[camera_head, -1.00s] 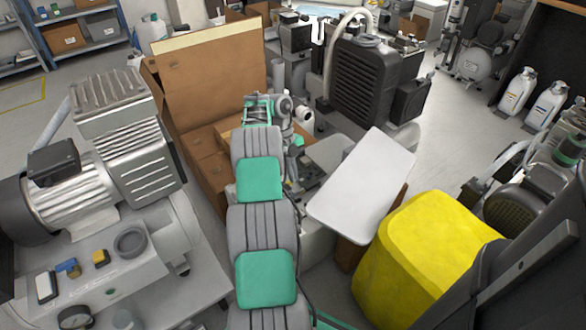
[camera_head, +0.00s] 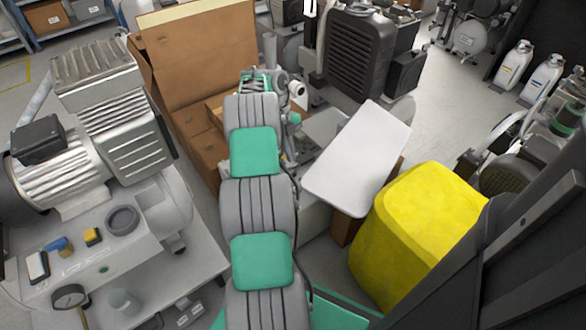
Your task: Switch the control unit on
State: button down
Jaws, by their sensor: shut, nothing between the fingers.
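I cannot tell for sure which thing is the control unit. A large grey compressor (camera_head: 115,130) stands at the left, with a black box (camera_head: 37,139) on its motor. On its base are a white switch-like block (camera_head: 37,266), a blue fitting (camera_head: 58,246) and a yellow fitting (camera_head: 93,236). My grey arm with green pads reaches up the middle of the view, away from the camera. Its far end is beside a cardboard box and a white panel. My gripper cannot be made out there; the arm itself hides that spot.
An open cardboard box (camera_head: 200,60) stands behind the arm. A tilted white panel (camera_head: 358,158) and a yellow block (camera_head: 415,235) are close on the right. A dark ribbed unit (camera_head: 355,60) stands at the back. Clear floor (camera_head: 440,120) shows at the back right.

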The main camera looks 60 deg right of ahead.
aim_at(296, 189)
jog(key=b+x, duration=0.1)
jog(key=x, duration=0.3)
jog(key=b+x, duration=0.2)
jog(key=x, duration=0.2)
jog(key=b+x, duration=0.2)
jog(key=x, duration=0.2)
jog(key=shift+w+f, duration=0.25)
jog(key=shift+f, duration=0.25)
jog(key=shift+s+f+b, duration=0.15)
jog(key=shift+f+b, duration=0.2)
jog(key=shift+b, duration=0.15)
jog(key=shift+r, duration=0.15)
jog(key=shift+w+d, duration=0.3)
jog(key=shift+w, duration=0.5)
jog(key=shift+r, duration=0.1)
jog(key=p+v, duration=0.8)
jog(key=v, duration=0.6)
jog(key=shift+s+p, duration=0.3)
jog(key=shift+s, duration=0.05)
